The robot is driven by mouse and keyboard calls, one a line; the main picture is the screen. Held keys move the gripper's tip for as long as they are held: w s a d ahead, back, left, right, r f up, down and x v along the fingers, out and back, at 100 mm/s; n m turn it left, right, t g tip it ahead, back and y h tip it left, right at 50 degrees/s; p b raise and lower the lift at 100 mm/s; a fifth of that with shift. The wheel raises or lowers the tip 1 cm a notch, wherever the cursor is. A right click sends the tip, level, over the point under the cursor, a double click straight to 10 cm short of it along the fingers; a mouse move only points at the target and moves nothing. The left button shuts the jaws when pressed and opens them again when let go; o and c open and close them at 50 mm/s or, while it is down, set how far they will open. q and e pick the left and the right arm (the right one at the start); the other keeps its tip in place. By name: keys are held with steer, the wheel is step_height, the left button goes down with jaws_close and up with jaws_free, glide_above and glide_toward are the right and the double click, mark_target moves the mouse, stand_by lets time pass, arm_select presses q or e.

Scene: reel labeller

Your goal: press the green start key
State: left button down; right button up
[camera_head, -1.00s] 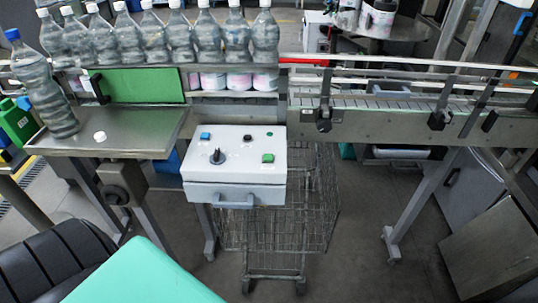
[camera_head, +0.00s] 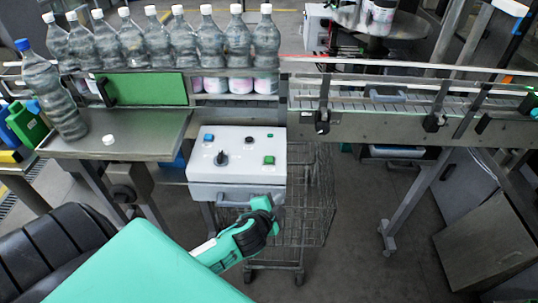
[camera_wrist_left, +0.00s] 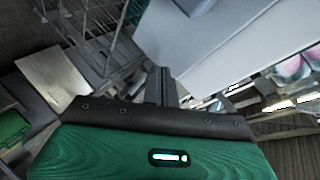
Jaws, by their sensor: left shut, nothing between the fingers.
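The green start key (camera_head: 269,160) is a small square key at the right of the sloped top of a white control box (camera_head: 238,192). A blue key (camera_head: 208,137), a black knob (camera_head: 221,158) and small buttons share that panel. My left gripper (camera_head: 270,202) is shut and empty, in front of the box's lower right part, below the green key and apart from it. In the left wrist view the shut fingers (camera_wrist_left: 161,86) point toward the pale box (camera_wrist_left: 225,40); the green key is not clearly visible there. My right gripper is not in view.
A wire cart (camera_head: 312,215) stands under and beside the box. A steel tray (camera_head: 120,136) with a white cap (camera_head: 108,140) and a blue-capped bottle (camera_head: 52,95) is at left. A row of bottles (camera_head: 155,45) stands behind. A conveyor (camera_head: 410,122) runs to the right.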

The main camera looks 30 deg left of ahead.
arm_select(q)
steer(key=w+d+r+m+t+h, duration=0.1)
steer(key=d+r+m+h, duration=0.2)
steer(key=r+m+h, duration=0.35)
steer(key=w+d+r+m+t+h, duration=0.1)
steer(key=w+d+r+m+h, duration=0.15)
steer(key=r+m, duration=0.75)
steer(key=w+d+r+m+h, duration=0.1)
steer(key=d+r+m+h, duration=0.35)
steer(key=r+m, duration=0.4)
steer(key=w+a+f+m+g+y, duration=0.1)
steer(key=a+f+m+g+y, duration=0.1)
steer(key=a+m, duration=0.5)
steer(key=w+a+f+m+g+y+p, duration=0.1)
steer(key=a+m+g+y, duration=0.3)
steer(key=a, duration=0.7)
steer(key=f+m+y, duration=0.1)
steer(key=m+y, duration=0.1)
steer(key=m, duration=0.1)
steer(key=shift+a+f+m+g, duration=0.25)
steer(key=shift+a+m+g, duration=0.05)
steer(key=shift+a, duration=0.05)
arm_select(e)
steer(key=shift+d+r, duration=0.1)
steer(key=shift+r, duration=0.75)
arm_select(q)
steer(key=shift+f, duration=0.1)
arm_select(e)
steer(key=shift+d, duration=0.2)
